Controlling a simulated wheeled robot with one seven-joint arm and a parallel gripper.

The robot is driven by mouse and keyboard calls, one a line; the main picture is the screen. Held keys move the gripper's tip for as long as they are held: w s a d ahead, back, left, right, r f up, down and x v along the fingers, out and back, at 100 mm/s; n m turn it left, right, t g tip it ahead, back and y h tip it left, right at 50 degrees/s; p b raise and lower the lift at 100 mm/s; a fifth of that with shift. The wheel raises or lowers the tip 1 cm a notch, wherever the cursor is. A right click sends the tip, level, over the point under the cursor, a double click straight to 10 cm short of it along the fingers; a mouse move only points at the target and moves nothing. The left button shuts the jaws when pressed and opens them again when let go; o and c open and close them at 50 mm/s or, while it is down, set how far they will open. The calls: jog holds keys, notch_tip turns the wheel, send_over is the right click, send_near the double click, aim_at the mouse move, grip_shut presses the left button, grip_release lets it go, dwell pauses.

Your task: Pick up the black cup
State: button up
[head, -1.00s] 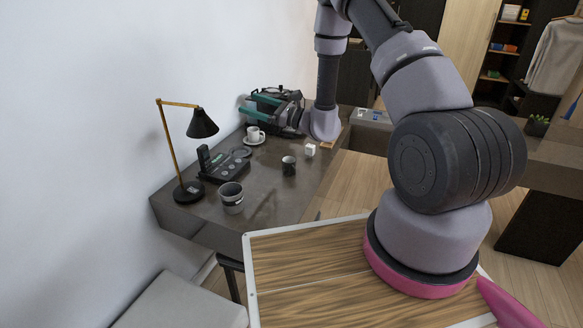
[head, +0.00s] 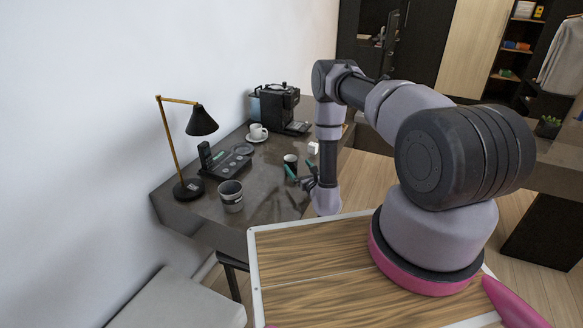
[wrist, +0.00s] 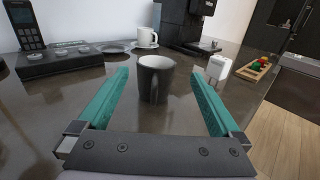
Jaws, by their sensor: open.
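The black cup (wrist: 155,80) stands upright on the dark desk, with its handle towards me in the wrist view. In the head view the black cup (head: 290,160) is partly hidden behind my gripper. My gripper (wrist: 162,80) is open, with its teal fingers low over the desk. One finger is on each side of the cup in the wrist view, and the cup sits just ahead, between or slightly beyond the fingertips. In the head view my gripper (head: 300,174) is at the desk's right side, beside the cup. It holds nothing.
A white cup on a saucer (head: 258,139), a coffee machine (head: 275,107), a phone (head: 226,162), a lamp (head: 203,122) and a dark container (head: 231,196) are on the desk. A small white box (wrist: 219,67) stands to the right of the cup. The front desk surface is clear.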

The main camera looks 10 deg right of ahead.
aim_at(294, 163)
jog(key=shift+a+f+x, duration=0.1)
jog(key=shift+a+x, duration=0.05)
jog(key=shift+x, duration=1.35)
jog(key=shift+a+f+x, duration=0.1)
jog(key=shift+x, duration=1.4)
jog(key=c, duration=1.4)
